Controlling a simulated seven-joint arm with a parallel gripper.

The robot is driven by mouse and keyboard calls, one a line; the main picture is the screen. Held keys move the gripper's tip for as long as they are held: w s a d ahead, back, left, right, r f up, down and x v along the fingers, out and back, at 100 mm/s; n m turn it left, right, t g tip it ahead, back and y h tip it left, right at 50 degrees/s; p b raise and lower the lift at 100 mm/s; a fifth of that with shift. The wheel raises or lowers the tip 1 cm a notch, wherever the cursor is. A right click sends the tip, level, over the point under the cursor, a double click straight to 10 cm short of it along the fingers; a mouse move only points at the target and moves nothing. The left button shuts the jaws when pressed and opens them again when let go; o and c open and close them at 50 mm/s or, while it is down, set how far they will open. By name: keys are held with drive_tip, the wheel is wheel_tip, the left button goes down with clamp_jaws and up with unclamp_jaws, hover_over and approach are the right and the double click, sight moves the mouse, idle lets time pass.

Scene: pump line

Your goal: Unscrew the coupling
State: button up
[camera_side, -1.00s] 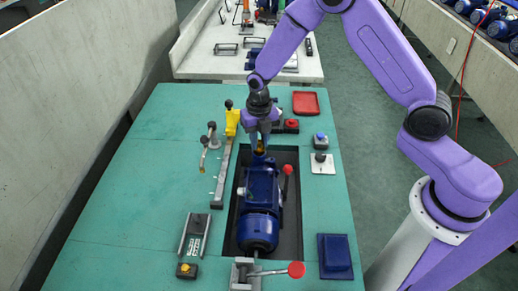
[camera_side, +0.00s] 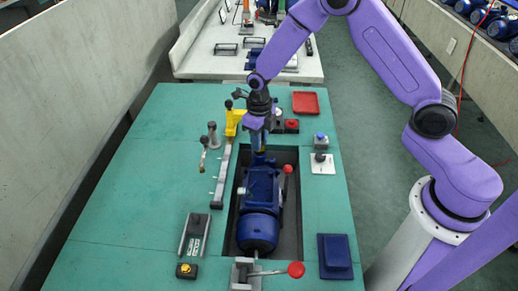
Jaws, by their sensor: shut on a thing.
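The blue pump motor (camera_side: 259,232) lies in the dark recess in the green bench, its round end towards the near side. My gripper (camera_side: 258,149) points down at the far end of the pump's blue body (camera_side: 262,183). Its jaws are shut on the coupling there. The jaws hide most of the coupling, so its thread and how far it is turned cannot be seen.
A yellow clamp (camera_side: 233,118) stands close to the left of my gripper. A red-knobbed lever (camera_side: 286,169) rises right of the pump. A red tray (camera_side: 305,103) lies at the back right. The left part of the green bench (camera_side: 110,205) is clear.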

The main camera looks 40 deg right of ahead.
drive_tip(key=o, duration=0.7)
drive_tip(key=shift+r, duration=2.25)
